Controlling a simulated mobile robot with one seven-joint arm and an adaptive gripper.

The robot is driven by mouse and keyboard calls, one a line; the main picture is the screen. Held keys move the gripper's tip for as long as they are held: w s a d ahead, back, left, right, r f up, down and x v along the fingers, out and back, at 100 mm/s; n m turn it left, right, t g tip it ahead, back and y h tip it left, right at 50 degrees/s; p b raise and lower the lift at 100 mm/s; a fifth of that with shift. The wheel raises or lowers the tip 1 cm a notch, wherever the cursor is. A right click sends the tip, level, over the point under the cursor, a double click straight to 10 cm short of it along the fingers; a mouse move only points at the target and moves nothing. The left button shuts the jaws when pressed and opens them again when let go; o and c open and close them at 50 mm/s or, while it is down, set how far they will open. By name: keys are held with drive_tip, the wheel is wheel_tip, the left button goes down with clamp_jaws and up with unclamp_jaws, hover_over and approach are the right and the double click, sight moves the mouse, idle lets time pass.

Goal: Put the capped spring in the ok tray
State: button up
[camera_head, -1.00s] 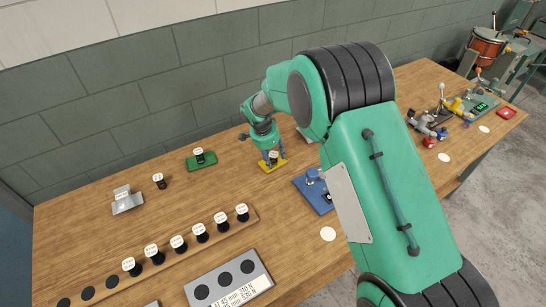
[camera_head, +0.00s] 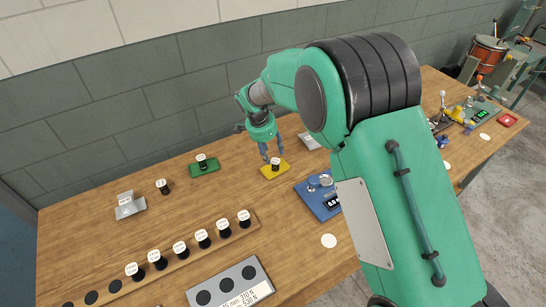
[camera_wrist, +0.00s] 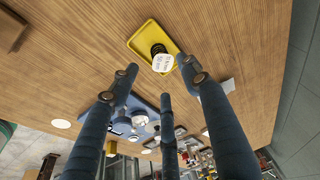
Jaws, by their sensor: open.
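A dark capped spring with a white label on its top (camera_head: 275,163) stands in the small yellow tray (camera_head: 266,173). The wrist view shows the capped spring (camera_wrist: 162,58) upright inside the rim of the yellow tray (camera_wrist: 140,37). My gripper (camera_head: 273,151) is open and empty, just above the tray. In the wrist view its fingers (camera_wrist: 160,78) are spread apart, with the spring beyond their tips. A small green tray (camera_head: 204,170) to the left holds another white-topped dark piece (camera_head: 202,160). I cannot read which tray is marked ok.
A wooden rack (camera_head: 250,223) holds several white-topped dark pieces. A single one (camera_head: 163,187) stands beside a metal block (camera_head: 128,206). A blue device (camera_head: 318,203) is right of the yellow tray. A grey hole block (camera_head: 235,275) lies in front. Bare wood separates them.

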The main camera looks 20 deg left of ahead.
drive_tip(key=shift+v, duration=1.8)
drive_tip(key=s+d+r+n, duration=0.1)
drive_tip(key=s+d+r, duration=0.3)
drive_tip(key=d+r, duration=0.45)
drive_tip(key=s+d+r+n+t+y, duration=0.1)
drive_tip(key=s+d+r, duration=0.3)
drive_tip(key=d+r, duration=0.4)
drive_tip(key=s+d+r+n, duration=0.1)
drive_tip(key=s+d+r, duration=0.3)
drive_tip(key=d+r, duration=0.45)
drive_tip(key=s+d+n, duration=0.1)
drive_tip(key=s+d, duration=0.4)
drive_tip(key=s, duration=0.3)
drive_tip(key=s+d+r+n+t, duration=0.1)
drive_tip(key=s+d+n, duration=0.1)
drive_tip(key=s+d, duration=0.4)
drive_tip(key=s+d+n+t, duration=0.1)
drive_tip(key=s+d, duration=0.5)
drive_tip(key=s, duration=0.6)
drive_tip(key=shift+r+n+y, duration=0.15)
drive_tip(key=shift+n+y, duration=0.25)
